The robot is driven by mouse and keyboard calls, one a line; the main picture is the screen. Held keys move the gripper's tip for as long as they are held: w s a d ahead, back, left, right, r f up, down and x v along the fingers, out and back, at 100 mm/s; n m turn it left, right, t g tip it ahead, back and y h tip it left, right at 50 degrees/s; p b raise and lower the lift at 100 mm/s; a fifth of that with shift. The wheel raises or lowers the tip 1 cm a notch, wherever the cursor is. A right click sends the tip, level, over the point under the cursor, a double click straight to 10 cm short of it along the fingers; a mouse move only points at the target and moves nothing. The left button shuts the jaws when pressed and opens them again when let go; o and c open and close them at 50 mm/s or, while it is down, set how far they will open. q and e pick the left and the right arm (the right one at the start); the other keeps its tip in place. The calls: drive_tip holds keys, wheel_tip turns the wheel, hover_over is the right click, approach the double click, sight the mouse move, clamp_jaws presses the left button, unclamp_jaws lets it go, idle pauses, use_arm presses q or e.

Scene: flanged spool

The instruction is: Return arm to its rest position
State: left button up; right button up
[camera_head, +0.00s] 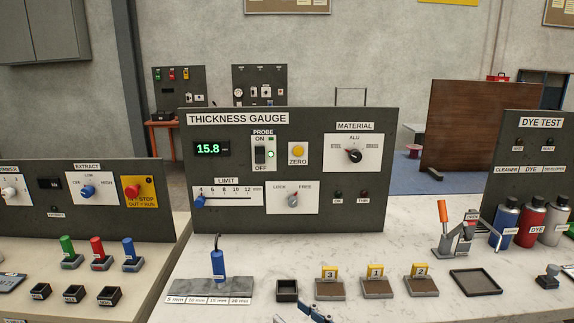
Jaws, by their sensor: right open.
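My right gripper (303,315) shows only in part at the bottom edge of the head view, in front of the small black open box (287,290) and the block tagged 3 (330,288). It is open, and I see nothing held in it. Most of this gripper and its arm are cut off by the frame. My left gripper is not in view.
The thickness gauge panel (290,165) reads 15.8. A blue probe (218,264) stands upright on a grey step block (208,290). Blocks tagged 1 (375,288) and 2 (421,287), a black tray (476,282) and an orange-handled clamp (443,212) stand to the right.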

drive_tip(key=s+d+f+m+g+h, duration=0.2)
drive_tip(key=s+d+f+m+h, duration=0.1)
drive_tip(key=s+d+f+h, duration=0.3)
drive_tip(key=s+d+f+m+g+h, duration=0.1)
drive_tip(key=s+d+f+m+h, duration=0.15)
drive_tip(key=d+f, duration=0.4)
drive_tip(key=s+d+f+g+h, duration=0.1)
drive_tip(key=s+d+f+g, duration=0.15)
drive_tip(key=s, duration=0.35)
drive_tip(key=s+d+f+g+h, duration=0.1)
drive_tip(key=s+f+g, duration=0.1)
drive_tip(key=s+f, duration=0.3)
drive_tip(key=s+d+f+g+h, duration=0.1)
drive_tip(key=s+d+f+g, duration=0.15)
drive_tip(key=s, duration=0.45)
wheel_tip(320, 180, down, 27)
drive_tip(key=s+g, duration=0.1)
drive_tip(key=s, duration=0.2)
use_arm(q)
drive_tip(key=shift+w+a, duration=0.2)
use_arm(e)
drive_tip(key=s+d+f+g, duration=0.1)
drive_tip(key=s+d+f, duration=0.1)
drive_tip(key=s+f, duration=1.3)
drive_tip(key=shift+s+d, duration=0.3)
drive_tip(key=shift+s, duration=0.35)
